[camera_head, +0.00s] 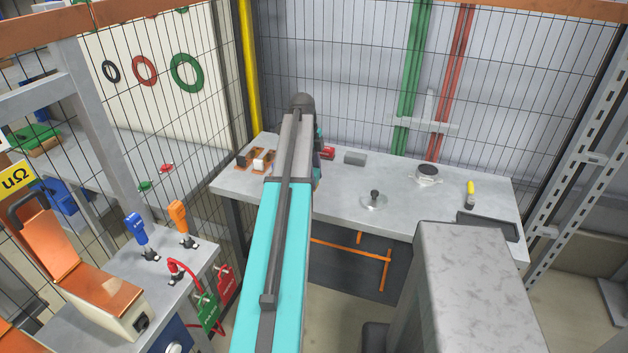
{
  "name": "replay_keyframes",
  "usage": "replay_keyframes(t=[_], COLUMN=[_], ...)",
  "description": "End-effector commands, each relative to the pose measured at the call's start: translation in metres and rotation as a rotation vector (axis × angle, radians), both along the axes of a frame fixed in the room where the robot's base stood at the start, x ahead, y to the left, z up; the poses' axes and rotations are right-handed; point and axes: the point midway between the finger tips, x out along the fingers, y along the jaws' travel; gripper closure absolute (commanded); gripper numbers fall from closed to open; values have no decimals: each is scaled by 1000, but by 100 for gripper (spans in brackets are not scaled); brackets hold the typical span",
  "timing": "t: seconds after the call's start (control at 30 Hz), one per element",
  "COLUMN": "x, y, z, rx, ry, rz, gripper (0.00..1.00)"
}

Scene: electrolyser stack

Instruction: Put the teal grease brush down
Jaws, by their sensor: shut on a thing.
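My arm, teal and grey, reaches from the bottom of the head view over the grey workbench (330,205). Its far end is above the bench's back left part. My gripper is hidden behind the arm, so its jaws do not show. I cannot make out the teal grease brush. A small teal patch shows at the right side of the arm's far end, but I cannot tell whether it is the brush or part of my arm.
The workbench holds orange blocks (245,158), a red item (328,153), a grey block (355,158), a knobbed disc (374,201), a black-topped round device (428,172) and a yellow-handled tool (470,192). Bare surface lies between them. Mesh fencing (330,60) stands behind. A side bench (185,265) stands left.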

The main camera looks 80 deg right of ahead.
Motion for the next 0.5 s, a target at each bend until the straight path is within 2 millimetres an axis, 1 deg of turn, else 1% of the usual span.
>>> replay_keyframes(t=[0.2, 0.5], x=[-1, -1], y=[1, 0], z=[-15, -19], rx=[0, 0], ry=[0, 0], rz=[-1, -2], gripper=[86, 86])
